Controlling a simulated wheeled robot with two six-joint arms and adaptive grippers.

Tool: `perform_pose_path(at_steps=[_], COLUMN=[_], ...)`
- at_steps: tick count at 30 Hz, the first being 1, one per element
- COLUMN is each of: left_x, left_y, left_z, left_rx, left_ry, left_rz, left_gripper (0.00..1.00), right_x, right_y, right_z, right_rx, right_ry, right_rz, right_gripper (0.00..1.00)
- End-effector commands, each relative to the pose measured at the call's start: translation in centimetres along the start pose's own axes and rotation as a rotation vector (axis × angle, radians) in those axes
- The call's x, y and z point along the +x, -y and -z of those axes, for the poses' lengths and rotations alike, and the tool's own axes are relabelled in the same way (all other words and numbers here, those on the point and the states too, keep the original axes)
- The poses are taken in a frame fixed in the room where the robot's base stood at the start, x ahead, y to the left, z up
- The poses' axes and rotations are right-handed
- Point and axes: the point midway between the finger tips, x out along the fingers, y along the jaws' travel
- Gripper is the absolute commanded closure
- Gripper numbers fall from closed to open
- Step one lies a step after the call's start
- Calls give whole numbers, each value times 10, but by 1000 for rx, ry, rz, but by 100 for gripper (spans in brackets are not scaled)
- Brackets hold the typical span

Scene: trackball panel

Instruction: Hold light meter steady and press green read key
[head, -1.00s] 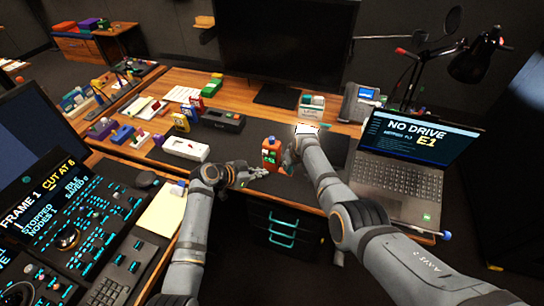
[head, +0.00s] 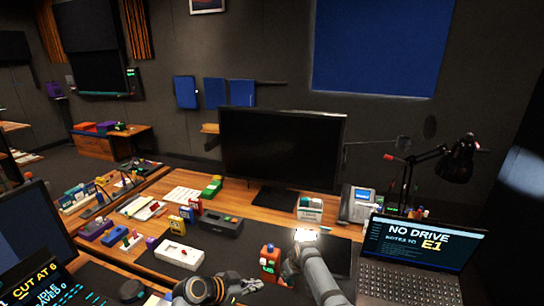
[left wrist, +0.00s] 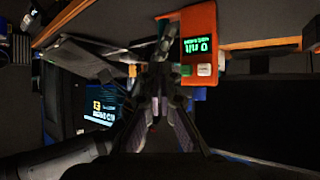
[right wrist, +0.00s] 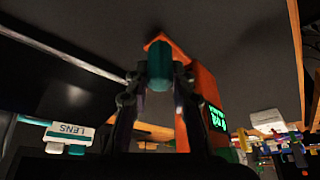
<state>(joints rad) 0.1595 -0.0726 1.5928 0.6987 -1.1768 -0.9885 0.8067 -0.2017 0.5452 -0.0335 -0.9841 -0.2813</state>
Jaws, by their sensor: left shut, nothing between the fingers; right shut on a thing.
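The light meter (head: 269,257) is an orange box standing on the dark desk mat. Its lit green display shows in the left wrist view (left wrist: 198,45), with small green and pale keys beside it. My right gripper (head: 289,268) is at the meter's right side. In the right wrist view its fingers (right wrist: 157,88) are shut on the meter (right wrist: 203,85), around a teal part. My left gripper (head: 256,284) is shut and empty, just in front of the meter. In the left wrist view its fingertips (left wrist: 162,50) are close beside the meter's key end; contact cannot be told.
A white box with red buttons (head: 178,253) and a dark grey device (head: 221,224) lie left of the meter. A laptop (head: 420,262) stands right, and a big monitor (head: 281,150) behind. A lens box (head: 310,209) sits near the monitor. Mat between the devices is clear.

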Motion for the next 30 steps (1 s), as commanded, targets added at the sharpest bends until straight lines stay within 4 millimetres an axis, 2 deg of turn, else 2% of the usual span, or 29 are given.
perform_pose_path(at_steps=[21, 30], left_x=[-66, -78], left_y=[0, -1], left_z=[16, 19], left_rx=[2, 0], left_ry=[1, 2], left_rz=[1, -1], left_gripper=[100, 100], right_x=[0, 0], right_y=[0, 0], right_z=[0, 0], right_rx=[0, 0], right_ry=[0, 0], right_rz=[0, 0], right_gripper=[100, 100])
